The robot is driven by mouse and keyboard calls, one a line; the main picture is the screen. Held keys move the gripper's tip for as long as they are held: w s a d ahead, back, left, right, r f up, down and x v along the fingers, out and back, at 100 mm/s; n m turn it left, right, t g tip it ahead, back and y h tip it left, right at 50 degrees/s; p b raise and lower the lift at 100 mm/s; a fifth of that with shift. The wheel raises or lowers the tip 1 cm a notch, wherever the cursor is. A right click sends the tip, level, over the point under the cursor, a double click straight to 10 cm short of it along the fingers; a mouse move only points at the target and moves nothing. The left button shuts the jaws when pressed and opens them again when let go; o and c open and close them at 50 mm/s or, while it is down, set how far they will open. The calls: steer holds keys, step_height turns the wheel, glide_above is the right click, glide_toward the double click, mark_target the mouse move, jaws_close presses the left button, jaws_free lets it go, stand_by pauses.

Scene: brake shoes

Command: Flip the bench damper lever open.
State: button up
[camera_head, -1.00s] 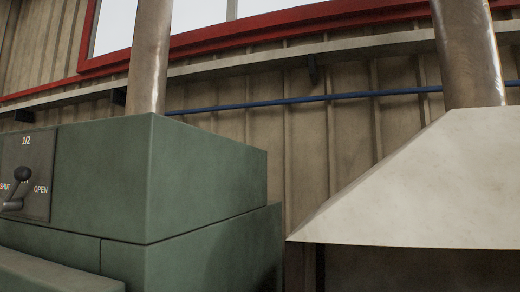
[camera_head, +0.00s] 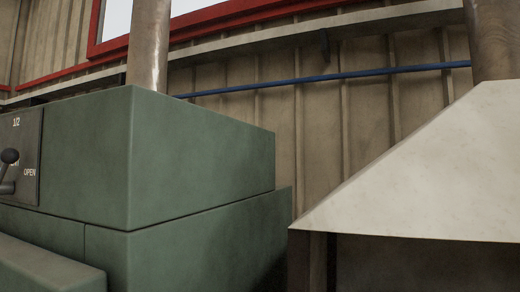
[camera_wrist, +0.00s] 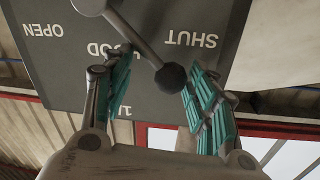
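The damper lever is a grey rod (camera_wrist: 137,38) with a dark ball knob (camera_wrist: 171,77), mounted on a dark plate (camera_wrist: 65,75). The wrist view shows the plate upside down, with OPEN at left, SHUT at right and 1/2 at the bottom. The rod slants from its pivot at the top edge toward the area between SHUT and 1/2. My gripper (camera_wrist: 160,85) is open, its teal-padded fingers on either side of the knob. The right finger looks very near the knob; contact is unclear. The lever knob (camera_head: 10,156) also shows at the head view's left edge; my gripper does not.
The green bench cabinet (camera_head: 200,165) fills the left of the head view, with a metal pipe (camera_head: 148,50) rising behind its front corner. A pale hood (camera_head: 430,175) stands at the right. A ribbed wall with a blue pipe (camera_head: 330,77) is behind.

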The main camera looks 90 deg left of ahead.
steer(key=c, duration=0.8)
steer(key=shift+w, duration=0.1)
